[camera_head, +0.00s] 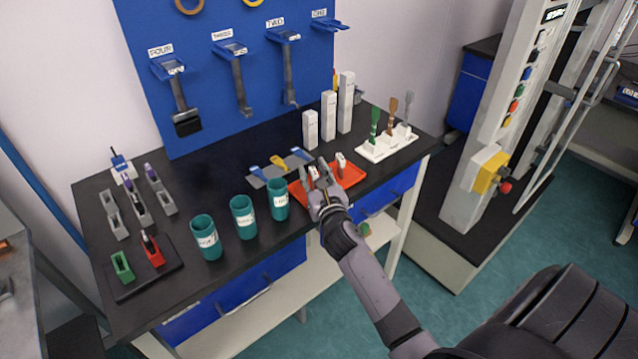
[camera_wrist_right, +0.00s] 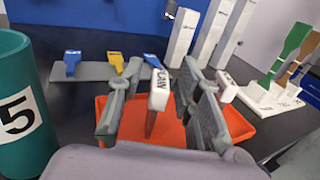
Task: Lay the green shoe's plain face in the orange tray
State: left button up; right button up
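The orange tray (camera_head: 350,176) lies near the table's front edge; it also shows in the wrist view (camera_wrist_right: 175,133). My right gripper (camera_head: 315,174) is over its left part. In the wrist view its fingers (camera_wrist_right: 162,75) are apart, one on each side of a white-topped piece marked PLAIN (camera_wrist_right: 159,90), with gaps visible. That piece stands roughly upright over or in the tray; its bottom contact is unclear. A second labelled white piece (camera_wrist_right: 227,86) is at the tray's right side. The green shoe (camera_head: 122,267) sits on a black mat at the far left, with no face visible in it. My left gripper is out of view.
A red shoe (camera_head: 152,252) holds a dark-topped piece beside the green shoe. Teal cups (camera_head: 243,218) stand left of the tray. White blocks (camera_head: 328,117) and a white rack (camera_head: 390,145) of coloured tools stand behind and right. Grey holders (camera_head: 114,218) are at left.

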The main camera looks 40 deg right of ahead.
jog(key=b+v, duration=0.1)
jog(key=v, duration=1.1)
dwell(1.1)
